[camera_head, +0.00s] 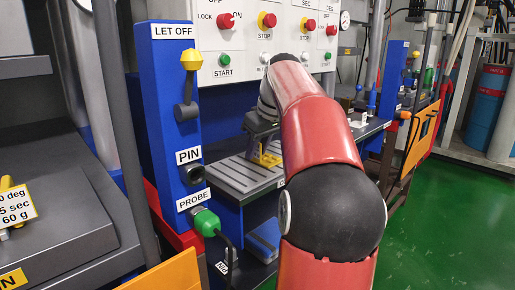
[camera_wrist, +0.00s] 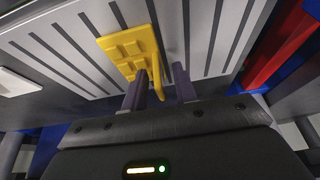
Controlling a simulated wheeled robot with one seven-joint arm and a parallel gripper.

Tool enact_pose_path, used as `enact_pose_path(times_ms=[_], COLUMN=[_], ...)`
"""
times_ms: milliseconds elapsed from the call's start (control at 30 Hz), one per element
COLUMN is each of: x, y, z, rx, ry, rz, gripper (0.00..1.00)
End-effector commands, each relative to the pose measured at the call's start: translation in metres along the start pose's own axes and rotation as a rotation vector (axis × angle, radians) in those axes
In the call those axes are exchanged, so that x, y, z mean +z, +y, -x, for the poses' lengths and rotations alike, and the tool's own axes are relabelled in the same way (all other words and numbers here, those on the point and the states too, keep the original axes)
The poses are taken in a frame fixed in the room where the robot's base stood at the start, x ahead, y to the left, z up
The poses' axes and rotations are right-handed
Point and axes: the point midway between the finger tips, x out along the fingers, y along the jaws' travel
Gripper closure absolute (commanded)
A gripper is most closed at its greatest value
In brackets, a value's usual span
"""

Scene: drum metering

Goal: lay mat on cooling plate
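The yellow mat (camera_wrist: 128,50), with raised pads and an upright handle, is at the grey slotted cooling plate (camera_wrist: 222,45). In the head view the mat (camera_head: 268,158) shows over the plate's far part, and the plate's bare slots (camera_head: 235,178) show in front of it. My arm hides the plate's right part in the head view.
A blue post (camera_head: 165,100) with a yellow knob, a pin socket and a green probe plug (camera_head: 206,221) stands left of the plate. A white button panel (camera_head: 262,40) is behind. A red part (camera_wrist: 288,42) lies beside the plate in the wrist view. Green floor (camera_head: 440,220) is open at right.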

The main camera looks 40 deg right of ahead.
Motion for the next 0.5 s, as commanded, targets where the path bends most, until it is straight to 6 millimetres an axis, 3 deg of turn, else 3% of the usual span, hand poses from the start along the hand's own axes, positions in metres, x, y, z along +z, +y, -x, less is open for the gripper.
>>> enact_pose_path(times_ms=[167, 500], x=[-0.002, -0.003], y=[0.0, 0.0], z=[0.027, 0.099], rx=[0.003, 0.003], ry=[0.002, 0.002], rz=[0.001, 0.001], gripper=[0.72, 0.72])
